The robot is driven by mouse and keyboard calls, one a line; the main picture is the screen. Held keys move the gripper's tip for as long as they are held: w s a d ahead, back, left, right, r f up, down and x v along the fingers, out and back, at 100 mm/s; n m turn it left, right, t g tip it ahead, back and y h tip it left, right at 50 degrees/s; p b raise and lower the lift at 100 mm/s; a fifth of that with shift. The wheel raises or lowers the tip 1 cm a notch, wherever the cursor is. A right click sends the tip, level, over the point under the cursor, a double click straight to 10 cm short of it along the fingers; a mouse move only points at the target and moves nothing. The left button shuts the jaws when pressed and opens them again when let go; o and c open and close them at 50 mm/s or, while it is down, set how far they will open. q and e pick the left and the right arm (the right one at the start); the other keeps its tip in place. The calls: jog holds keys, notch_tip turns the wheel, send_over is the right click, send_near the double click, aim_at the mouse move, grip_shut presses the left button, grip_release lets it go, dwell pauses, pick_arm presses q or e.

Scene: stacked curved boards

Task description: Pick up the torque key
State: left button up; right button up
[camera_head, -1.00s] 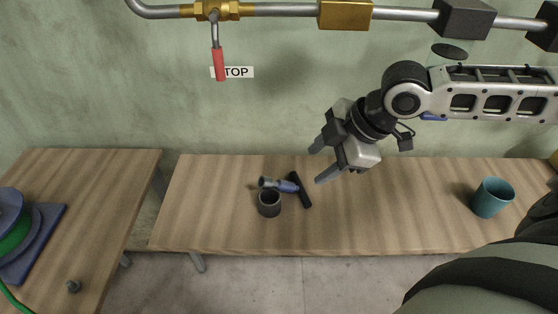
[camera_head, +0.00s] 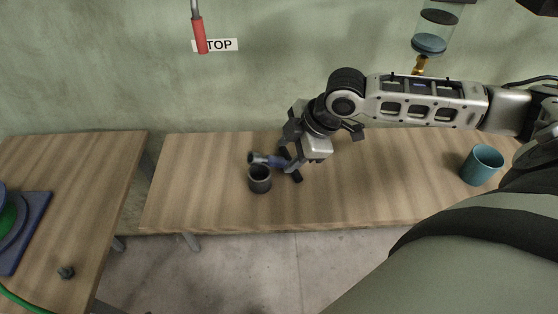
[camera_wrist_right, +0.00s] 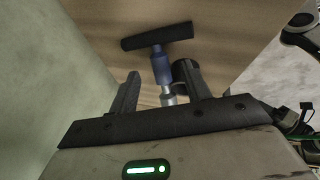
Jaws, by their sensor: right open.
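The torque key (camera_head: 277,162) has a blue shaft, a grey end and a black crossbar handle. It is on the middle table, beside a dark grey cup (camera_head: 260,180); I cannot tell whether they touch. In the right wrist view, the key's blue shaft (camera_wrist_right: 161,68) shows between the two open fingers, with the black bar (camera_wrist_right: 157,36) beyond the fingertips. The dark cup (camera_wrist_right: 181,70) is partly hidden by the right finger there. My left gripper is not in view.
A teal cup (camera_head: 481,165) stands at the right of the table (camera_head: 200,185). A second table (camera_head: 85,190) at the left holds a green spool (camera_head: 8,222) and a small bolt-like part (camera_head: 66,272). The table between the key and the teal cup is clear.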

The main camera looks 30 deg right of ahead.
aim_at(280, 159)
jog(key=x, duration=0.4)
jog(key=shift+a, duration=0.15)
grip_shut()
jog(key=shift+r, duration=0.2)
